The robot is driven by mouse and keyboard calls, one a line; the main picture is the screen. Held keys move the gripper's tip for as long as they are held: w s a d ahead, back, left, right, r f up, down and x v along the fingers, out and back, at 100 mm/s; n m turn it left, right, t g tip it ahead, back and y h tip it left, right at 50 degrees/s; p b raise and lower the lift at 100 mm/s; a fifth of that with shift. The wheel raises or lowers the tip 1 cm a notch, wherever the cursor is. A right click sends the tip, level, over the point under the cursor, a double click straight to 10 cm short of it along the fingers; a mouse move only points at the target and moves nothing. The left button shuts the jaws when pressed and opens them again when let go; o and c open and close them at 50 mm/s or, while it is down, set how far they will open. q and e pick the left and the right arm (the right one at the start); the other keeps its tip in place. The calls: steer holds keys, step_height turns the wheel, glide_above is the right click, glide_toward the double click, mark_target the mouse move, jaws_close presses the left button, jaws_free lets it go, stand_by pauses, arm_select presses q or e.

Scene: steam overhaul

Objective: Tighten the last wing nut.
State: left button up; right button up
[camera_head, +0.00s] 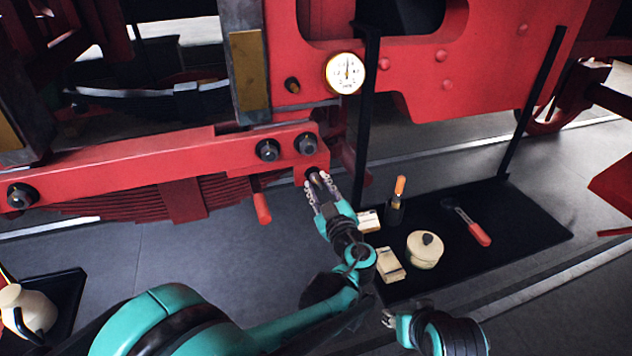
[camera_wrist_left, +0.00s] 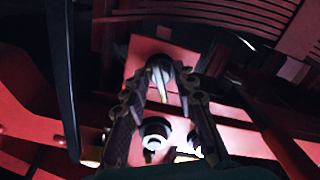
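My left gripper (camera_head: 318,182) is at the right end of the red beam (camera_head: 160,165), just below two dark bolts (camera_head: 306,144). Its two fingers are apart. In the left wrist view its fingertips (camera_wrist_left: 162,82) stand on either side of a small pale metal piece with a rounded top (camera_wrist_left: 160,68), perhaps the wing nut. I cannot make out its wings or whether the fingers touch it. A round bolt-like part (camera_wrist_left: 155,130) shows between the fingers, lower in that view. My right gripper (camera_head: 392,318) is low in the head view, away from the beam, its fingers partly hidden.
A black tray (camera_head: 530,225) on the floor holds a cream pot (camera_head: 425,250), small boxes (camera_head: 389,264), an orange-topped item (camera_head: 399,190) and a red-handled tool (camera_head: 478,232). Black posts (camera_head: 365,120) rise beside it. A red handle (camera_head: 262,208) hangs left of my gripper. A gauge (camera_head: 345,73) is above.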

arm_select(q)
steer(key=shift+s+d, duration=0.1)
steer(key=shift+s, duration=0.05)
jaws_close()
steer(key=shift+r+m, duration=0.1)
steer(key=shift+m, duration=0.2)
steer(key=m, duration=0.5)
steer(key=shift+m, duration=0.3)
steer(key=m, duration=1.1)
steer(key=shift+a+r+m+p, duration=0.1)
steer(key=shift+a+m+p, duration=0.1)
steer(key=shift+m+p, duration=0.15)
steer(key=m, duration=0.5)
steer(key=shift+m, duration=0.25)
